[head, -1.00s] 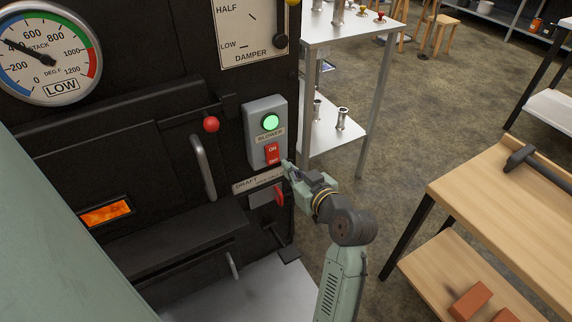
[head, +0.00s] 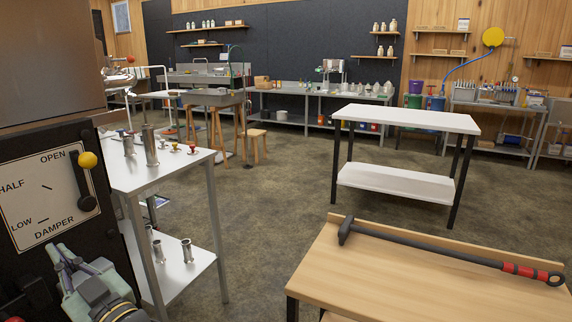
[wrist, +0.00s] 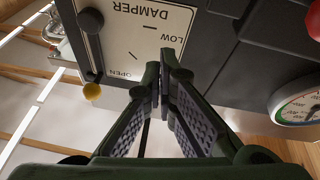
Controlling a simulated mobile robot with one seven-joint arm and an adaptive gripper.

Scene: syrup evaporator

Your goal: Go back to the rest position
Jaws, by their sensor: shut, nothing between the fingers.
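My gripper (head: 64,262) is at the lower left of the head view, in front of the dark evaporator front and just below the damper plate (head: 38,205). In the wrist view my gripper (wrist: 165,85) has its fingertips together, with nothing between them. The damper plate (wrist: 140,30) appears upside down beyond the fingers there. The damper lever's yellow knob (head: 88,160) is at the OPEN end and also shows in the wrist view (wrist: 92,92). I see no contact between the fingers and the lever. Most of my arm is out of the head view.
A steel stand (head: 160,178) with metal cylinders is close by on the right of the evaporator. A white table (head: 405,118) stands behind. Open floor lies between them.

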